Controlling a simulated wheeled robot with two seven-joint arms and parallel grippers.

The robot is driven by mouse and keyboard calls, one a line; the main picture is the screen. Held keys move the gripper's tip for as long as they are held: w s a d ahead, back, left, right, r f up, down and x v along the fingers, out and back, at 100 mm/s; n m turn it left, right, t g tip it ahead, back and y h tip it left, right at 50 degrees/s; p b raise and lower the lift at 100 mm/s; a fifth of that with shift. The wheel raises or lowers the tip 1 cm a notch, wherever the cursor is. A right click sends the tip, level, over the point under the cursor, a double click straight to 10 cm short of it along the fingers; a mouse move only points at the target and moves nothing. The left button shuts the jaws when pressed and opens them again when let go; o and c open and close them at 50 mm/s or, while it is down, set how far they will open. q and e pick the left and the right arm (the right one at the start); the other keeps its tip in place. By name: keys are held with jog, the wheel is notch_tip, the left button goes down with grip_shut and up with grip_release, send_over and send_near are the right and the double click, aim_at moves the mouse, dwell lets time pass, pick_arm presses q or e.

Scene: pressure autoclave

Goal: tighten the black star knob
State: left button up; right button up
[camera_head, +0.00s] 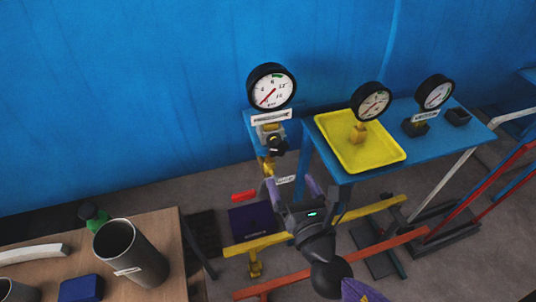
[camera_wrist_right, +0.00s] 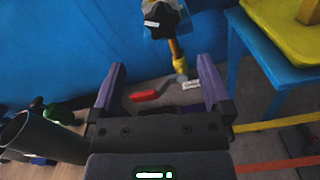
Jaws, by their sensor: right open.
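The black star knob (camera_head: 277,146) sits on the front of a brass and grey fitting below the large pressure gauge (camera_head: 271,88) at the blue wall. In the right wrist view the knob (camera_wrist_right: 163,20) shows at the top centre, beyond the fingertips. My right gripper (camera_head: 290,183) is open and empty, with its two purple fingers apart, below the knob in the picture and not touching it. My left gripper is not in view.
A blue table (camera_head: 470,135) to the right holds a yellow tray (camera_head: 390,157) and two smaller gauges. A wooden table (camera_head: 165,232) at lower left carries a dark grey cylinder (camera_head: 128,255). A yellow bar (camera_head: 365,213) and an orange bar (camera_head: 385,246) lie low near my arm.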

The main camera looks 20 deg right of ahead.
aim_at(278, 149)
jog(key=w, duration=0.9)
jog(key=shift+w+f, duration=0.1)
jog(key=shift+w, duration=0.3)
jog(key=c, duration=1.3)
